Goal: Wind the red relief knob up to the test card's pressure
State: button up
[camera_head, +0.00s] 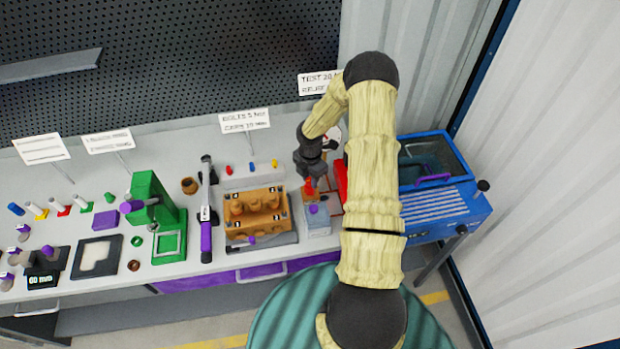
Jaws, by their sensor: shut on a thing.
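The red relief knob (309,186) sits on top of a small light-blue and grey block (318,222) near the right end of the bench. My gripper (308,178) comes down from above and is shut on the knob. The fingertips are small here and partly hide the knob. The test card (314,84) is a white sign behind the gripper. It begins "TEST 20", and my arm hides its right part. A round white face, perhaps a gauge (331,136), shows only in part beside my arm; I cannot read it.
An orange-brown pump block (257,213) stands just left of the knob. A torque wrench with a purple handle (206,238) and a green press (155,205) are further left. A blue basin (440,190) is at the right. My arm covers the bench between.

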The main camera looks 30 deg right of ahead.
jog(key=shift+m, duration=0.4)
jog(key=m+b, duration=0.2)
jog(key=shift+w+f+m, duration=0.1)
jog(key=shift+m, duration=0.3)
jog(key=m+b, duration=0.2)
jog(key=m, duration=0.1)
jog(key=shift+m, duration=0.3)
jog(key=m+b, duration=0.1)
jog(key=m, duration=0.2)
jog(key=shift+m+b, duration=0.3)
jog(key=shift+b, duration=0.1)
jog(key=m+b, duration=0.1)
jog(key=m, duration=0.2)
jog(key=shift+m+b, duration=0.3)
jog(key=shift+b, duration=0.05)
jog(key=m+b, duration=0.2)
jog(key=m, duration=0.4)
jog(key=m+b, duration=0.2)
jog(key=m, duration=0.4)
